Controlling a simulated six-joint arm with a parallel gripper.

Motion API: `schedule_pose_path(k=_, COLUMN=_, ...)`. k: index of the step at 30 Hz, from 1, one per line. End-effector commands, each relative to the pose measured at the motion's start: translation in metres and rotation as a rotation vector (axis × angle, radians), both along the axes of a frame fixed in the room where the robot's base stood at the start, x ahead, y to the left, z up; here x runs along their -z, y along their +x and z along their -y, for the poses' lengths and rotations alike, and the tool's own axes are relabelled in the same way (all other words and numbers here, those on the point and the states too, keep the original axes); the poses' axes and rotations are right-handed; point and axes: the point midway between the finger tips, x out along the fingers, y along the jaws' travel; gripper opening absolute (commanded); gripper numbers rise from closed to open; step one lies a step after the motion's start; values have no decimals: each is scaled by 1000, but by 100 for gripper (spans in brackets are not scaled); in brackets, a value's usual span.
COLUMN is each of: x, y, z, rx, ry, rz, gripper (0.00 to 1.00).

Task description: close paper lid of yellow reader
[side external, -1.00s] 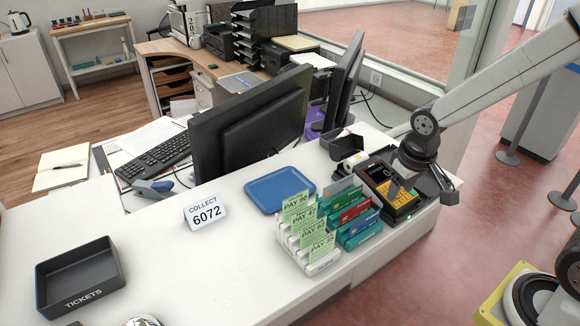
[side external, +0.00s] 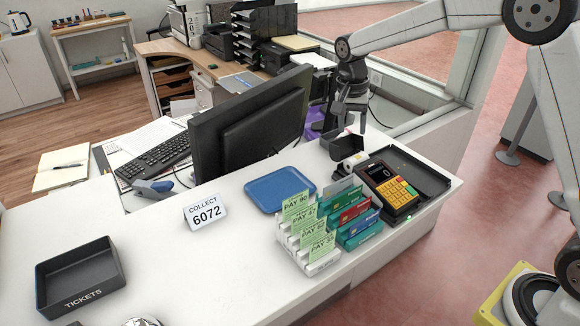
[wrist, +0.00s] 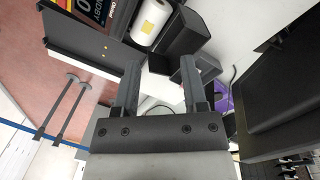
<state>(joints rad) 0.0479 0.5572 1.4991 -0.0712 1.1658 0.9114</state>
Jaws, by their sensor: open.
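The yellow reader (side external: 392,190) is a dark payment terminal with yellow keys and a screen showing 0, on the right part of the counter. Its black paper lid (side external: 341,145) stands open at the back end, beside a white paper roll (side external: 347,168). In the wrist view the lid (wrist: 188,38) and the roll (wrist: 150,22) are at the top centre, with part of the reader (wrist: 92,10) to their left. My gripper (side external: 350,122) is open and empty, above and just behind the lid, pointing down. Whether a finger touches the lid is unclear.
A black tray (side external: 432,176) lies right of the reader. A rack of pay cards (side external: 318,262) and a blue tray (side external: 272,206) are to its left. A monitor (side external: 250,130) stands behind, left of my gripper.

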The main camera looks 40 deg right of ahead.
Motion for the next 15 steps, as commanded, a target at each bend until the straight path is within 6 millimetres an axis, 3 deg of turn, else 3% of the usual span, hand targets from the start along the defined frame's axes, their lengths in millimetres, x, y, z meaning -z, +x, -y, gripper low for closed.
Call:
schedule_pose_path(k=6, x=-8, y=31, z=5, rx=197, ry=-7, rz=-44, gripper=55)
schedule_pose_path(k=15, x=-19, y=61, z=10, rx=458, ry=-27, rz=-107, gripper=55)
